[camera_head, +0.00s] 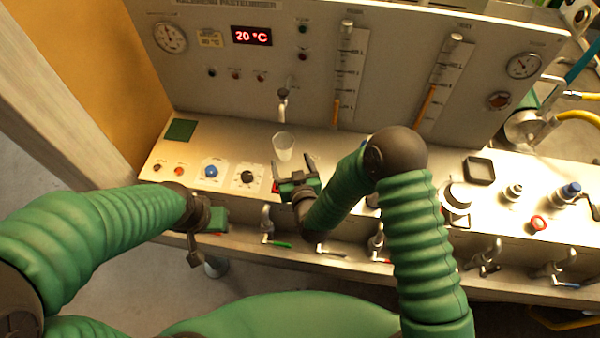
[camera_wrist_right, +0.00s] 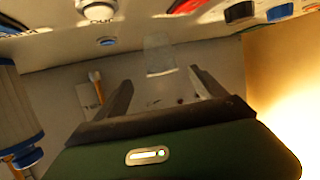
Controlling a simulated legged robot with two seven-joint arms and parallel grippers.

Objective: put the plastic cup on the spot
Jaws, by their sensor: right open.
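A clear plastic cup (camera_head: 284,147) stands upright on the light counter below a small tap. My right gripper (camera_head: 293,164) is open, with its two fingers pointing toward the cup from the near side. The cup also shows faintly in the right wrist view (camera_wrist_right: 159,54), beyond and between the open fingertips (camera_wrist_right: 160,84); no contact is visible. A dark green square (camera_head: 180,130), which looks like the spot, lies bare at the counter's back left. My left gripper (camera_head: 205,230) hangs at the counter's front left edge; its fingers are mostly hidden.
The tap (camera_head: 283,103) overhangs the counter just behind the cup. A blue knob (camera_head: 211,171) and a black knob (camera_head: 247,177) stand left of my right gripper. Levers line the front edge. The counter between the cup and the green square looks clear.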

